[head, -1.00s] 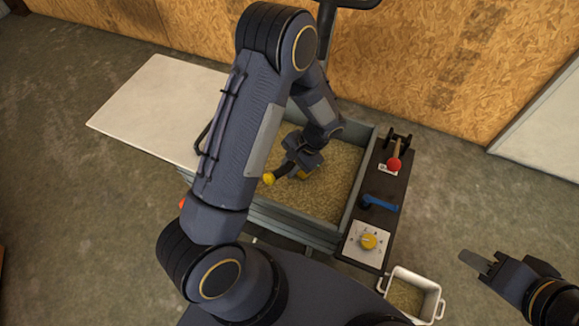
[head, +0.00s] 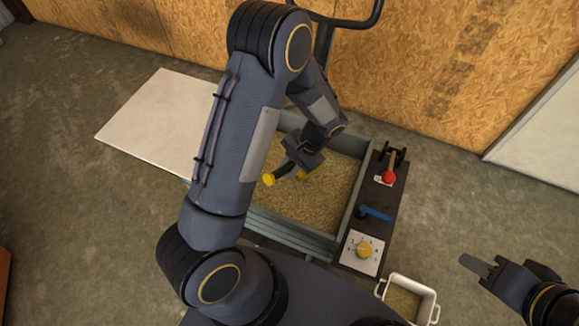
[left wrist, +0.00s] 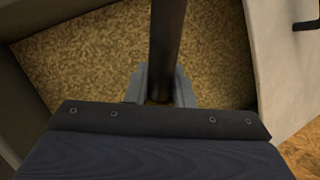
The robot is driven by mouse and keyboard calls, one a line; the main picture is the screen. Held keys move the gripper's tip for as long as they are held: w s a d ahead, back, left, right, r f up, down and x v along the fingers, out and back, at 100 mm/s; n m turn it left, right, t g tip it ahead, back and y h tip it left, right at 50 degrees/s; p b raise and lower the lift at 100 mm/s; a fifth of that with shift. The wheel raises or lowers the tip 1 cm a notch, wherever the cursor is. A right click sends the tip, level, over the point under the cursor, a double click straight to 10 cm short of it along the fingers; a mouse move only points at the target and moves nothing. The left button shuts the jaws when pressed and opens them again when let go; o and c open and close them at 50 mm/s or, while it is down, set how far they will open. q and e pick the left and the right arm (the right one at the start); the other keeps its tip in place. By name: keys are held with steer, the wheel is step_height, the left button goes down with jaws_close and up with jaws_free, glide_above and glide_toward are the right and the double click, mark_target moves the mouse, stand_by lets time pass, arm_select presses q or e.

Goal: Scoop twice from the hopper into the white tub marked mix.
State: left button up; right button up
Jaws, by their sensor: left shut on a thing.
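The hopper (head: 347,188) is a grey open box of golden grain in the middle of the head view. My left gripper (head: 296,171) is low over the grain, shut on the dark handle of the scoop (head: 268,180), which has yellow ends. The scoop's bowl cannot be made out. In the left wrist view the dark handle (left wrist: 166,45) runs up between the fingers, with grain behind it. The white tub (head: 430,297) stands at the lower right with grain inside; no marking is readable. My right gripper (head: 479,266) is empty, right of the tub; its fingers overlap.
A dark control panel (head: 377,217) along the hopper's right side carries a red-knobbed lever (head: 388,177), a blue handle (head: 374,213) and a yellow dial (head: 364,251). A flat white panel (head: 160,125) extends left of the hopper. A wooden wall (head: 430,70) stands behind.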

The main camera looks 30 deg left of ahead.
arm_select(q)
step_height(320, 180, up, 15)
steer(key=p, duration=1)
steer(key=shift+f, duration=0.2)
stand_by(0.3)
steer(key=shift+w, duration=0.1)
stand_by(0.4)
